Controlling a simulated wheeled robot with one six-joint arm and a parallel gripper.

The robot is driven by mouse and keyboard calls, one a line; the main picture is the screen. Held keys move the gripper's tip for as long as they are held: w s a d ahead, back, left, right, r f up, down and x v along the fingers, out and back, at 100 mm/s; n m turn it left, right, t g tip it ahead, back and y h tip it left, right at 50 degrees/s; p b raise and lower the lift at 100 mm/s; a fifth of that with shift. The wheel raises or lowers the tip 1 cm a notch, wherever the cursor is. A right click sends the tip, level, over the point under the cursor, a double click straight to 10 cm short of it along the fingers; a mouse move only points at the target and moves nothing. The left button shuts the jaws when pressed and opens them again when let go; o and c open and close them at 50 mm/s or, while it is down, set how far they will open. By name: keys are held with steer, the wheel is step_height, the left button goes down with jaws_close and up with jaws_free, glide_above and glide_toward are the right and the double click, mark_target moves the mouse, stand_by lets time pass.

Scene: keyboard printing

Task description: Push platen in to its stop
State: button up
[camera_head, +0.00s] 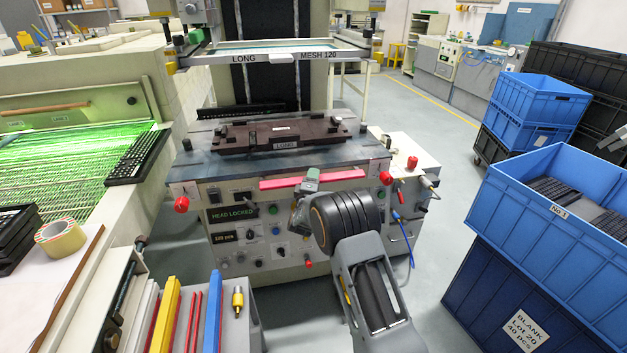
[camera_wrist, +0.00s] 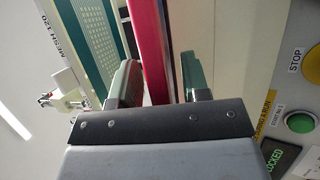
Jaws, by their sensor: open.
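The platen (camera_head: 212,158) is a dark plate on the printing machine, carrying a brown jig (camera_head: 235,137) labelled LONG. A red-pink bar (camera_head: 348,175) runs along its front edge. My gripper (camera_head: 311,180) is at the middle of this bar, its fingers partly hidden by my own wrist. In the wrist view, my gripper (camera_wrist: 160,82) is open, with its two green fingers apart and the red bar (camera_wrist: 148,40) in the gap between them. Whether a finger touches the bar cannot be told.
A screen frame (camera_head: 200,60) marked LONG, MESH 120 sits above and behind the platen. Red knobs (camera_head: 181,204) flank the front panel, which has a HEAD LOCKED display (camera_head: 233,214). Blue crates (camera_head: 520,205) stand right; a dryer with a green-lit bed (camera_head: 60,120) stands left.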

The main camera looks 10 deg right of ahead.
jaws_close()
stand_by(0.3)
stand_by(0.3)
